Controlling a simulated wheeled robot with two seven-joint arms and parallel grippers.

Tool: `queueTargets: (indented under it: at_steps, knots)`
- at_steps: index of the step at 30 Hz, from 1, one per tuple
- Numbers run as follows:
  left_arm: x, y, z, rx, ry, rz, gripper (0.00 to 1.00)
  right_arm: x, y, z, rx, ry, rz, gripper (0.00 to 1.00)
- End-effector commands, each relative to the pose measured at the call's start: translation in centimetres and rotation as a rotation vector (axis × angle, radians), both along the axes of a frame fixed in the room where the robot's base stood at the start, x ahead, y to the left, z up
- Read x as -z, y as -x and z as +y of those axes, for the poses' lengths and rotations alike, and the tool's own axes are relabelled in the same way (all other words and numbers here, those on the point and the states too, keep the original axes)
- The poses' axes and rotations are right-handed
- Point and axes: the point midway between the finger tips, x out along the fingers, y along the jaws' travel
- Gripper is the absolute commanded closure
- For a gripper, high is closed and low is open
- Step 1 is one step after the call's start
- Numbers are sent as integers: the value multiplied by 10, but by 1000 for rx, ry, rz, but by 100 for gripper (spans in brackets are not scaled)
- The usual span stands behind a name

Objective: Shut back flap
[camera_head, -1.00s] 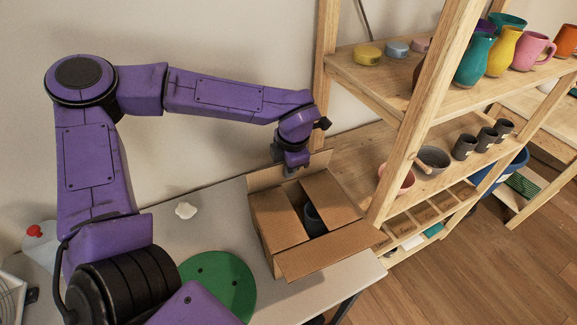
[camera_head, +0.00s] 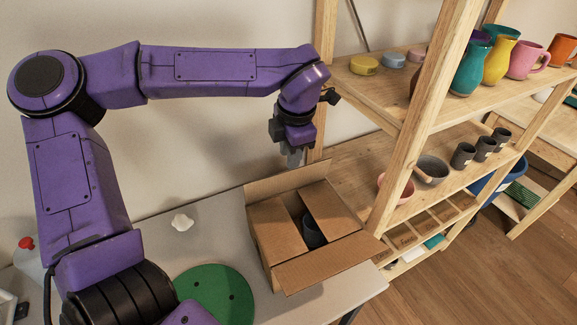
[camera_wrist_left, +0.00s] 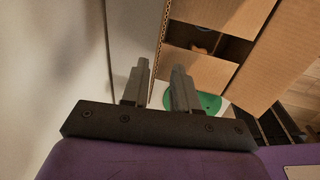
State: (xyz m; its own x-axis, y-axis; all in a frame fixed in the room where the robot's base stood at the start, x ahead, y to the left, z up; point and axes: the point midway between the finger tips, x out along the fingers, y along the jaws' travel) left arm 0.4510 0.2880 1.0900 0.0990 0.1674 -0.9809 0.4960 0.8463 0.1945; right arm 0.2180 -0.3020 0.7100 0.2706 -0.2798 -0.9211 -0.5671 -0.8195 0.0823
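A cardboard box (camera_head: 264,258) stands on the table, and it also shows in the wrist view (camera_wrist_left: 194,69). Its back flap (camera_head: 286,182) stands up along the wall side. The two side flaps (camera_head: 275,226) (camera_head: 337,208) lie folded inward with a gap between them. The front flap (camera_head: 325,263) sticks outward. A dark cup (camera_head: 313,233) shows through the gap. My left gripper (camera_head: 294,158) is at the back flap's top edge; whether it touches is unclear. My right gripper is out of view.
A wooden shelf (camera_head: 409,125) with mugs and bowls stands close to the box's right. A green disc (camera_head: 217,295) and a small white object (camera_head: 182,222) are on the table (camera_head: 236,232) at left. The wall is close behind my left gripper.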

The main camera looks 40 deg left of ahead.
Motion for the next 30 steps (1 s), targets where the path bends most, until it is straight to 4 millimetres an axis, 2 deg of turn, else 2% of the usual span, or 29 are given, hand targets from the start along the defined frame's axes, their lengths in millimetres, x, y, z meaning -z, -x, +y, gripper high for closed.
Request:
queueTargets:
  at_steps: [8, 9, 11, 12, 14, 17, 21, 23, 27, 30]
  knots:
    - [-5, 1, -1, 0, 0, 1, 71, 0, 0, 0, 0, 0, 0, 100]
    - [-5, 1, -1, 0, 0, 1, 75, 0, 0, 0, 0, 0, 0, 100]
    - [0, 1, -1, -1, -1, 9, 94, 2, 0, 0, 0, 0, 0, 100]
    - [9, 1, -1, 0, -5, 27, 100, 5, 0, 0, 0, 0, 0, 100]
    - [18, -11, 8, -49, 7, 43, 100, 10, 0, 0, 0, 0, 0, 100]
    - [18, -33, 30, -409, 73, 61, 100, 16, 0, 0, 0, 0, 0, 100]
    - [10, -52, 56, -1110, 143, 70, 100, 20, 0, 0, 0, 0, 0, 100]
    - [4, -58, 65, -1417, 158, 75, 100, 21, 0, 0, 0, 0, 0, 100]
    - [-14, -67, 84, -2144, 150, 105, 100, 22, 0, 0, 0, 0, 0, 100]
    - [-29, -70, 91, -2592, 102, 136, 100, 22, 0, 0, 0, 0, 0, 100]
